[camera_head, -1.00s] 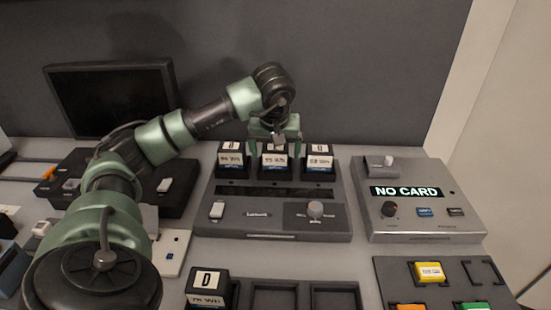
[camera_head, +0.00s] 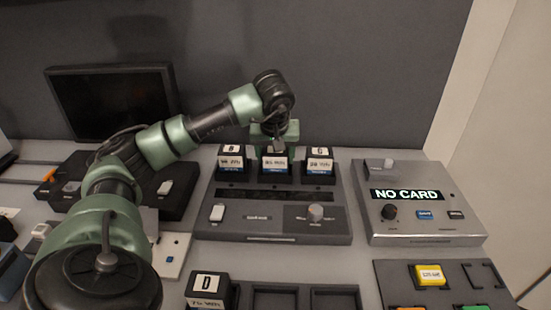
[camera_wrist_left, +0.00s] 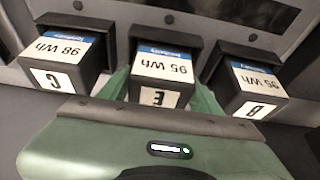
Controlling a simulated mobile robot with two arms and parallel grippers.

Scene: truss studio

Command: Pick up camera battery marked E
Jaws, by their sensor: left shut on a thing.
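The battery marked E (camera_wrist_left: 158,93) shows in the left wrist view, upside down, in the middle slot of a row of three. It reads 95 Wh. In the head view the middle battery (camera_head: 275,165) stands in the charger (camera_head: 256,193), its letter covered by my gripper. My left gripper (camera_head: 274,147) is over it from behind, shut on it, with green fingers at both sides. The battery marked B (camera_wrist_left: 253,93) and another that looks like G (camera_wrist_left: 60,70) stand in the slots on either side.
A battery marked D (camera_head: 207,284) stands in a holder at the front, beside empty slots (camera_head: 274,297). A box showing NO CARD (camera_head: 424,193) is at the right, with a tray of coloured cards (camera_head: 395,270) before it. A dark monitor (camera_head: 110,98) stands at the back left.

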